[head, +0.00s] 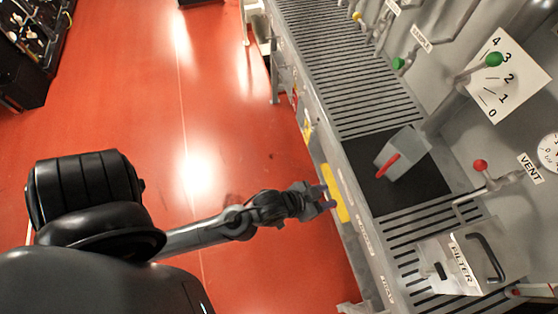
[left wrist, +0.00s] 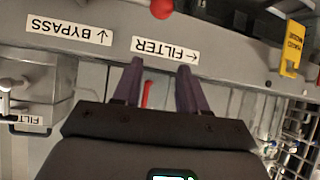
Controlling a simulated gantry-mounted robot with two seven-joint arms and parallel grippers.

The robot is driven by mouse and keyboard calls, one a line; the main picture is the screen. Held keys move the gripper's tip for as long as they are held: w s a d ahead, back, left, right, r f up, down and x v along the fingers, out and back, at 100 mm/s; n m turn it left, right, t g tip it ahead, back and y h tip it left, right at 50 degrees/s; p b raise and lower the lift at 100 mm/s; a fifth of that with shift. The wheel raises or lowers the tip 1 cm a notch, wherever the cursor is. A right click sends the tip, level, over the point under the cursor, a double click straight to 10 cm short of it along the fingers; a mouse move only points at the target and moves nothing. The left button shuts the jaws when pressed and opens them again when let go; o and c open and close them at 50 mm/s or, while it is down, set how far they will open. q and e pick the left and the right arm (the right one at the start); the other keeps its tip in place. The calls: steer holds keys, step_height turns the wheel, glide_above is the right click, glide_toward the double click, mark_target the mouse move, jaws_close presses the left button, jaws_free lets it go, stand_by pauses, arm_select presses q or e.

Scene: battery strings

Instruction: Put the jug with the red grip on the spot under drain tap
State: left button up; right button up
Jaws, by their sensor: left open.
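The grey jug (head: 399,146) with a red grip (head: 388,166) stands on a black mat (head: 425,183) set in the slatted bench. The grip faces the front left. My left gripper (head: 328,198) is open and empty at the bench's front edge, left of the jug and apart from it. In the left wrist view its two purple fingers (left wrist: 158,82) point at the bench front, and a red strip, likely the grip (left wrist: 148,95), shows between them. I cannot make out which tap is the drain tap or where its spot is. My right gripper is not in view.
A metal box marked FILTER (head: 452,262) stands on the bench nearer to me. A red-knobbed VENT lever (head: 480,166) and a green-knobbed lever (head: 493,60) stick out from the back. The slatted bench (head: 335,80) beyond the mat is mostly clear. The red floor (head: 150,120) is open.

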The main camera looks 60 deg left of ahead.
arm_select(q)
steer(key=s+a+g, duration=0.1)
steer(key=s+g, duration=0.1)
steer(key=s, duration=0.2)
steer(key=s+a+g+y, duration=0.1)
steer(key=s+a+g, duration=0.1)
steer(key=s+g, duration=0.1)
steer(key=s+a+f+g, duration=0.1)
steer(key=s+a+g, duration=0.1)
steer(key=s, duration=0.3)
steer(key=shift+s+y, duration=0.1)
steer(key=shift+y, duration=0.2)
steer(key=shift+c, duration=0.5)
